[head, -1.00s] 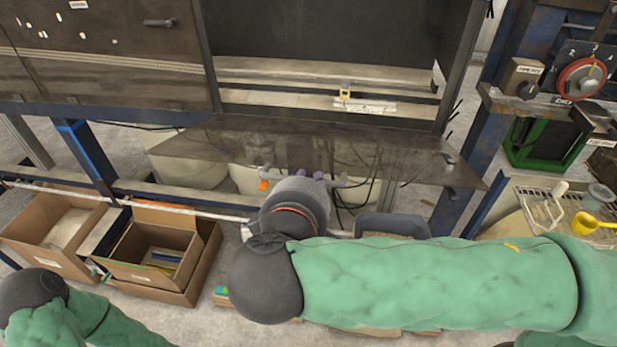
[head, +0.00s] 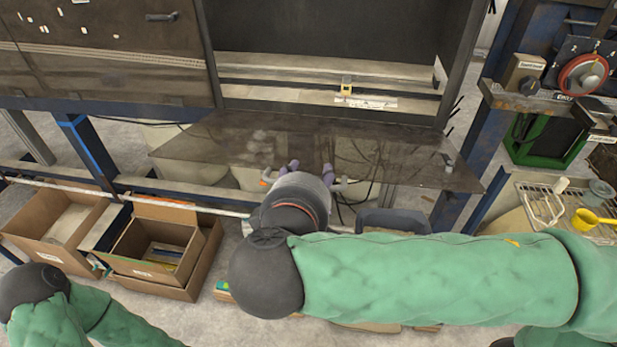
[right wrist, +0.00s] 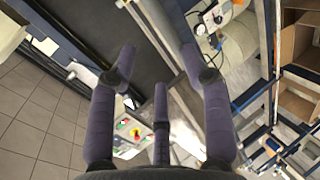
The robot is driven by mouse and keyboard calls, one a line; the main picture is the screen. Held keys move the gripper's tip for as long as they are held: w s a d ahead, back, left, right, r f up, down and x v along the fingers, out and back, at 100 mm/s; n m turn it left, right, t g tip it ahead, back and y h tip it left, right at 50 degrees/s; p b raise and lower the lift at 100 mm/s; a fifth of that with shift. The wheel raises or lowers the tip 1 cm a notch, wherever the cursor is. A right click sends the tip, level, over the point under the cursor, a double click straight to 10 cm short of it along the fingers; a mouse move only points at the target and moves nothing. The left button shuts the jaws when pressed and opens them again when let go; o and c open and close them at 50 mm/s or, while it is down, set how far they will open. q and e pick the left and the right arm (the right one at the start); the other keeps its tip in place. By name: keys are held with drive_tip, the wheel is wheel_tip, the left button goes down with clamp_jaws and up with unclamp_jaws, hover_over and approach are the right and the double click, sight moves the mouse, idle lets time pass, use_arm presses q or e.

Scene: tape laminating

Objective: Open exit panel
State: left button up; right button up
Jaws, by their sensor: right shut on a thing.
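The exit panel (head: 400,160) is a dark, see-through sheet. It is swung out and down below the machine's opening (head: 300,85), tilted toward me. My right gripper (head: 311,167) is at the panel's near edge, its purple fingers spread against the sheet. It is shut on the panel, though the contact is partly hidden by my wrist. In the right wrist view, the fingers (right wrist: 157,55) stand apart with a dark surface behind them. My left arm shows at the lower left; its gripper is out of view.
Cardboard boxes (head: 155,250) stand on the floor at the left. A grey bin (head: 395,222) sits below the panel. At the right are a blue post (head: 500,120), a red dial (head: 583,74) and a wire rack (head: 545,207) with a yellow scoop (head: 592,221).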

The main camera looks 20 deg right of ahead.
drive_tip(key=v, duration=1.2)
